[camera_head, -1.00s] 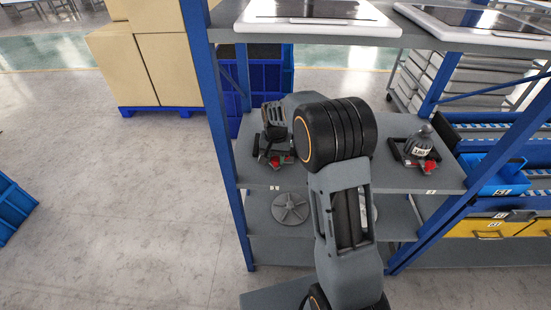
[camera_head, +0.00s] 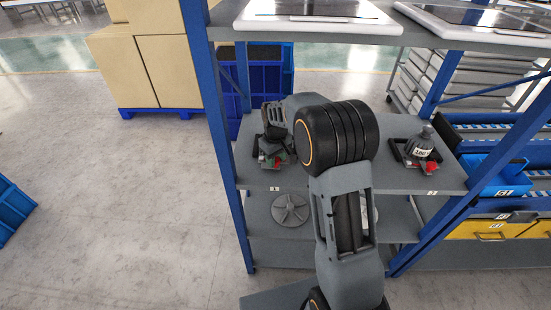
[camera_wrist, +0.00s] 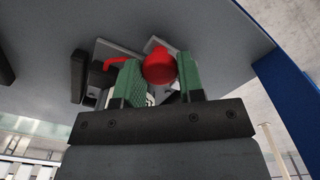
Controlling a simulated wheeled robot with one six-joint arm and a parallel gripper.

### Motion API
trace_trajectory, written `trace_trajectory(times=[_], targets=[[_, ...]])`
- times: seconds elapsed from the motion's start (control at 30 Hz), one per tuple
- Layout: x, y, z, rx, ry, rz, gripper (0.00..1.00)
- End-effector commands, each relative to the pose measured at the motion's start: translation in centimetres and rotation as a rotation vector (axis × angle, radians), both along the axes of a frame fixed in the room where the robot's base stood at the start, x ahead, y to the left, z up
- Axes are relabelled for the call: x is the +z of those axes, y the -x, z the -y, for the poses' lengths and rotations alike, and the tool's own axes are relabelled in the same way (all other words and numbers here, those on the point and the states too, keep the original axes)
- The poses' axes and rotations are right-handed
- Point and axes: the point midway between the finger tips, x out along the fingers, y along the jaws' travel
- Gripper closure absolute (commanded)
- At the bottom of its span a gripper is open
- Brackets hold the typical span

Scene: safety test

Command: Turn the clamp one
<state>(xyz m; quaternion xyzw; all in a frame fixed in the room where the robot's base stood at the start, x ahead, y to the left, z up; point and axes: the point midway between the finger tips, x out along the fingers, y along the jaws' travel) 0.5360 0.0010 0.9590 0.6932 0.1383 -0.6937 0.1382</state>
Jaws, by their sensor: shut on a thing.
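The left clamp (camera_head: 266,160) sits on the middle shelf near the blue left post, partly hidden by my arm and gripper. In the wrist view its red knob (camera_wrist: 160,67) lies between the two green-padded fingers of my gripper (camera_wrist: 159,77). The gripper is shut on this knob. A smaller red part (camera_wrist: 116,61) shows left of the fingers. A second clamp (camera_head: 422,150), with a dark grey body, a white label and a red part, stands at the right of the same shelf, apart from my gripper.
The middle shelf (camera_head: 400,181) has bare room between my arm and the right clamp. The upper shelf, bearing white-framed panels (camera_head: 315,18), and the blue posts (camera_head: 228,140) bound the space. A round grey disc (camera_head: 291,209) lies on the lower shelf.

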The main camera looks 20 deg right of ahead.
Motion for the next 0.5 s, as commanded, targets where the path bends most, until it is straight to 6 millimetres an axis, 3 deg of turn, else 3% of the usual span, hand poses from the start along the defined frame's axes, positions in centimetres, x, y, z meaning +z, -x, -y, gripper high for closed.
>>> trace_trajectory(times=[0.5], targets=[[0.07,-0.03,0.0,0.095,0.0,0.002,0.88]])
